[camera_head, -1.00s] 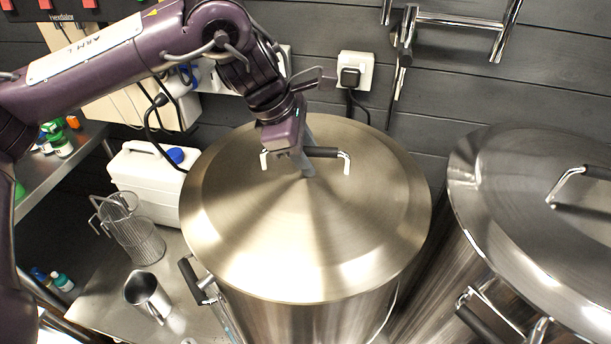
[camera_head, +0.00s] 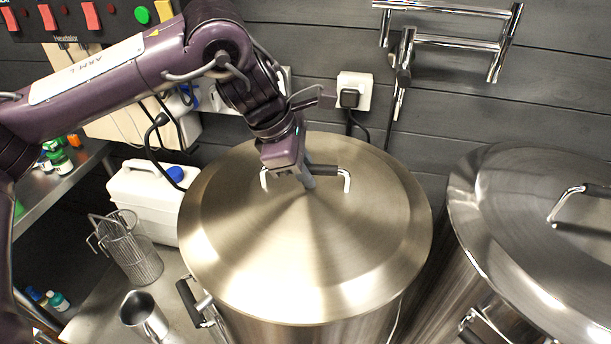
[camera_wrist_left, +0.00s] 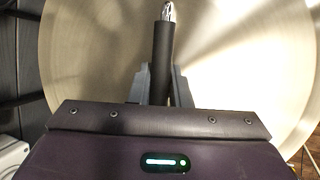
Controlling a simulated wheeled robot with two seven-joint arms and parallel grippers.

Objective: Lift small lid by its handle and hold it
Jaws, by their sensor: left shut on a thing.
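The small lid (camera_head: 300,260) is a round brushed-steel cover on the steel pot (camera_head: 300,335) in the middle of the head view. I see no clear gap between its rim and the pot. Its handle (camera_head: 327,169) is a dark grip on two bright bent-metal ends. My left gripper (camera_head: 307,180) comes down over the lid from the upper left and is shut on the handle. In the left wrist view the dark handle (camera_wrist_left: 162,60) lies between the two grey fingers (camera_wrist_left: 160,85), which partly hide it. My right gripper is not in view.
A second, larger lidded vessel (camera_head: 530,220) stands close on the right. A white jerrycan (camera_head: 148,200), a wire basket (camera_head: 135,255) and a metal jug (camera_head: 143,315) are to the left. A wall socket (camera_head: 352,92) and a chrome rack (camera_head: 455,20) are behind.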

